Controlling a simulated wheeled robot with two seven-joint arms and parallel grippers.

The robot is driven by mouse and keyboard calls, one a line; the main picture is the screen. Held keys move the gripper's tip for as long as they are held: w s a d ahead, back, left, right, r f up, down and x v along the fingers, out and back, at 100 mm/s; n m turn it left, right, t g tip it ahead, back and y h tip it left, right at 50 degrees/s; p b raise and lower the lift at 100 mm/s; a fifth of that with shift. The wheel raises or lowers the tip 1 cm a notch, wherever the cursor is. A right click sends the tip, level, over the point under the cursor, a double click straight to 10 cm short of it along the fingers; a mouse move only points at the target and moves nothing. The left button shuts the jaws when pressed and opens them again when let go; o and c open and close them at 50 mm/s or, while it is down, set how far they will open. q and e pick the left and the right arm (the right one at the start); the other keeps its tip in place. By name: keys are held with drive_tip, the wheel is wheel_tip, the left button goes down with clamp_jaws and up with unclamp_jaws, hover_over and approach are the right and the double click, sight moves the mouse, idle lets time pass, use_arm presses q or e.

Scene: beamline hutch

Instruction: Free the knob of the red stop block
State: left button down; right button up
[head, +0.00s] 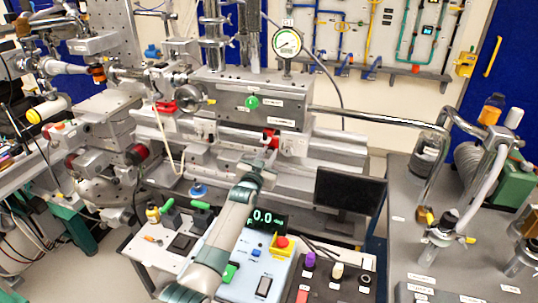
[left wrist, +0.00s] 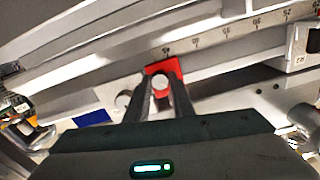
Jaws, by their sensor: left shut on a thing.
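The red stop block (left wrist: 165,66) sits on a pale rail with a printed scale, seen in the left wrist view. Its round light-grey knob (left wrist: 160,82) faces me, between the two dark fingertips of my left gripper (left wrist: 161,88). The gripper is shut on the knob. In the head view, the red block (head: 271,133) shows small below the long grey housing, just beyond my left gripper (head: 266,157). There the knob is too small to make out. My right gripper is in neither view.
A control panel with a display (head: 265,217) and a red stop button (head: 282,241) lies below my left arm. A dark screen (head: 350,191) stands right of the gripper. A bent metal pipe (head: 385,117) runs right. A dial gauge (head: 287,42) stands above the housing.

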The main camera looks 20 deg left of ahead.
use_arm(q)
drive_tip(key=n+b, duration=0.1)
drive_tip(key=n, duration=0.4)
drive_tip(key=shift+f, duration=0.1)
drive_tip(key=n, duration=0.4)
idle(0.3)
drive_tip(key=c, duration=1.5)
unclamp_jaws()
drive_tip(key=shift+c, duration=0.2)
drive_tip(key=shift+a, duration=0.1)
drive_tip(key=shift+s, duration=0.1)
